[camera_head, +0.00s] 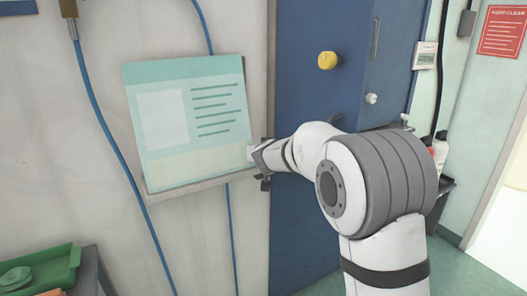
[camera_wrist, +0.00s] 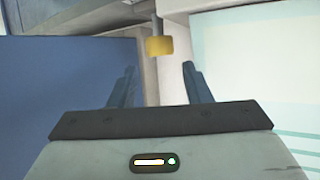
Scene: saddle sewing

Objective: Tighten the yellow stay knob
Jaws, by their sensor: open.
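A yellow round knob (camera_head: 327,60) stands out from the blue panel in the head view, above and to the right of my gripper (camera_head: 260,163). In the wrist view, a yellow block-like piece (camera_wrist: 160,46) sits on a grey stem, just beyond and between the fingertips of my gripper (camera_wrist: 159,72). I cannot tell whether it is the same knob. The fingers are apart with nothing between them. In the head view, my gripper is beside the poster board's right edge, and my arm partly hides the area behind it.
The teal and cream poster board (camera_head: 190,125) is close to my gripper on the left. The blue panel (camera_head: 300,100) has a small silver knob (camera_head: 371,99). Blue hoses (camera_head: 100,120) run down the wall. A green tray (camera_head: 45,268) is at lower left.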

